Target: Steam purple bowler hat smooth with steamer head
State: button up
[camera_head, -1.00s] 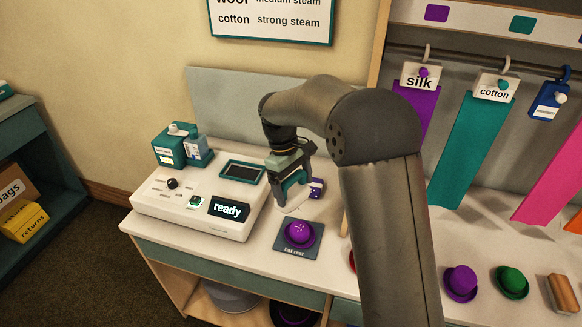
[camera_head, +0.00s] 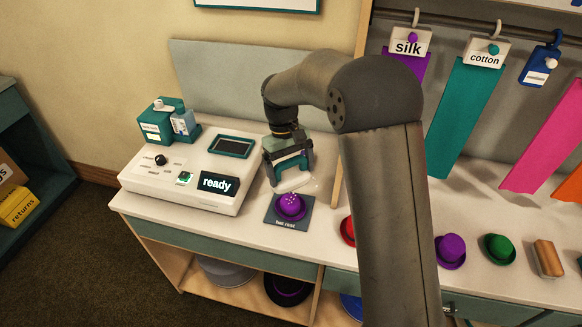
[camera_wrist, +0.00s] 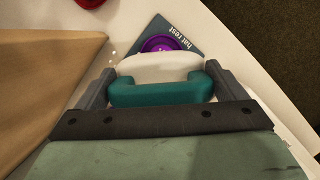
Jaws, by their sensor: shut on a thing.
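The purple bowler hat (camera_head: 291,205) sits upright on a dark hat rest (camera_head: 273,217) near the bench front. Pale specks show on its crown. My gripper (camera_head: 290,170) is shut on the teal handle of the steamer head (camera_wrist: 160,92), just behind the hat. The steamer head's white part (camera_wrist: 158,67) points at the hat. In the wrist view the hat (camera_wrist: 163,43) is partly hidden behind it. A few white specks float beside the steamer head. I cannot tell whether it touches the hat.
A white steamer console (camera_head: 185,178) reading "ready" stands left, with teal boxes (camera_head: 165,122) behind it. A wooden divider stands right of my gripper. Purple (camera_head: 450,251) and green (camera_head: 499,248) hats, a brush (camera_head: 548,258) and hanging cloths are farther right. A red hat is partly hidden by my arm.

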jog(key=shift+f+b, duration=1.65)
jog(key=shift+f, duration=0.75)
jog(key=shift+r, duration=0.1)
notch_tip(320, 180, up, 15)
jog(key=p, duration=1.1)
